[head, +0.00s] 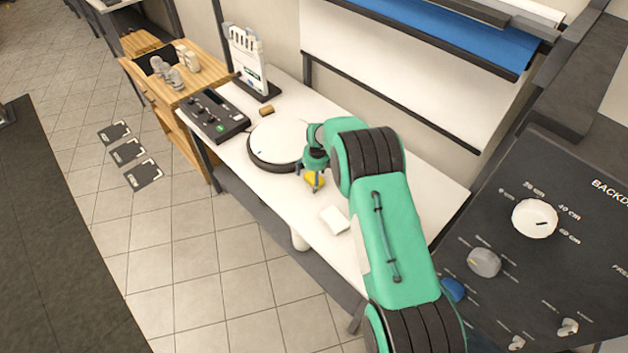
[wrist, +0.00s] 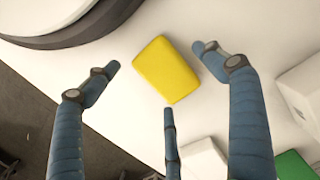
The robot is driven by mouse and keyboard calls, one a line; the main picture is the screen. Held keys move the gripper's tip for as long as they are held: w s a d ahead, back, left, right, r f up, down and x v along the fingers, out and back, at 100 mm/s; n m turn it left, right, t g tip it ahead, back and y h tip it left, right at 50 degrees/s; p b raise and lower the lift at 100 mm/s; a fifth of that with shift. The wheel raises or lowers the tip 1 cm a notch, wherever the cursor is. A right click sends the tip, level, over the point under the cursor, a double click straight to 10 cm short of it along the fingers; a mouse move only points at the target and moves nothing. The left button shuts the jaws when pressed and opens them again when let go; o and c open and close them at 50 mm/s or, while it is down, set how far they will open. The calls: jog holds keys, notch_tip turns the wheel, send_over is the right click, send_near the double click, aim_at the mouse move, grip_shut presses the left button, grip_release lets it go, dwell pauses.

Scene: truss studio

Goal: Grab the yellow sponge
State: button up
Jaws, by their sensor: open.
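The yellow sponge (head: 316,180) lies on the white table, just right of the round turntable in the head view. In the wrist view the yellow sponge (wrist: 165,70) lies flat and slightly turned, between and beyond the fingertips. My gripper (head: 315,184) is over it in the head view and partly covers it. In the wrist view my gripper (wrist: 160,72) has its fingers spread, with one on the left, one on the right and one below. The fingers are open and hold nothing. I cannot tell exactly how high the fingertips are above the sponge.
The white turntable with a dark base (head: 278,143) stands close left of the sponge. A white block (head: 334,220) lies on the table nearer the front edge. A black control box (head: 214,115) and a small brown block (head: 266,110) are farther left. The table's right part looks clear.

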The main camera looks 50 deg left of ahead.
aim_at(311, 177)
jog(key=shift+c, duration=0.2)
jog(key=c, duration=0.9)
jog(key=shift+r+p, duration=0.1)
jog(key=shift+p, duration=0.25)
jog(key=shift+r, duration=0.25)
notch_tip(311, 177, up, 3)
jog(key=shift+f, duration=0.15)
jog(key=shift+s+d+r, duration=0.1)
jog(key=shift+d+r, duration=0.05)
jog(key=shift+r, duration=0.15)
jog(key=s+d, duration=0.3)
jog(key=d, duration=0.1)
jog(key=s+d+r, duration=0.1)
jog(key=s+d, duration=0.1)
jog(key=d, duration=0.2)
jog(key=s+d, duration=0.3)
jog(key=d, duration=0.2)
jog(key=shift+s+r, duration=0.25)
jog(key=shift+s, duration=0.05)
